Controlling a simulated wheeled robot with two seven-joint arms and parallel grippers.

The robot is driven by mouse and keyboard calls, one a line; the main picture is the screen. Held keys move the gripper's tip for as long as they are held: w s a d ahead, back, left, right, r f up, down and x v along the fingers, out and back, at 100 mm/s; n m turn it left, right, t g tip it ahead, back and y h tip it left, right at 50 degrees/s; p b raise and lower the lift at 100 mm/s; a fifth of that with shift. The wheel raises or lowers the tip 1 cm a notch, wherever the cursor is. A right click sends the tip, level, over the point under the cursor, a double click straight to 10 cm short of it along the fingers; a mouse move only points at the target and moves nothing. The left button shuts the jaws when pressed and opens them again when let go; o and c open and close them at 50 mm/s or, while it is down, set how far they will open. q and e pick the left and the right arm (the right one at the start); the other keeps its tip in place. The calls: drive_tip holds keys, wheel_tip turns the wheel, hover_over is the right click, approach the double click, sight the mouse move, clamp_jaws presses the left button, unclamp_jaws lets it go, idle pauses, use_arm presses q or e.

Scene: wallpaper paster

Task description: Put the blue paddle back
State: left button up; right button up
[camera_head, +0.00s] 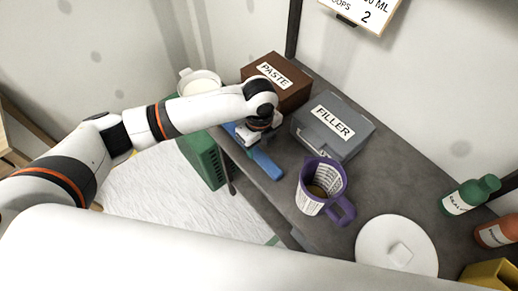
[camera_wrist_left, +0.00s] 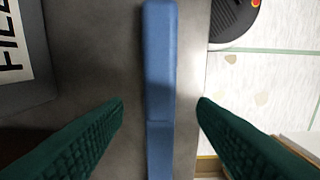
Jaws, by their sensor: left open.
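The blue paddle (camera_head: 265,164) lies flat on the grey worktop near its front edge, in front of the grey FILLER box (camera_head: 333,124). In the head view its far part is partly hidden by my left gripper (camera_head: 258,137). In the left wrist view the blue paddle (camera_wrist_left: 160,60) runs from top to bottom of the picture, between the two green fingers of my open left gripper (camera_wrist_left: 160,104). Gaps show on both sides, and no finger appears to touch it. My right gripper is out of view.
A brown PASTE box (camera_head: 291,92) stands behind the left gripper. A purple jug (camera_head: 307,196) stands to the right of the paddle, then a white round plate (camera_head: 375,250). A green crate (camera_head: 200,160) is below the worktop edge.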

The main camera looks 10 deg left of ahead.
use_arm(q)
wheel_tip(320, 180, up, 8)
drive_tip(key=shift+r, duration=0.2)
drive_tip(key=shift+d+f, duration=0.1)
idle(0.4)
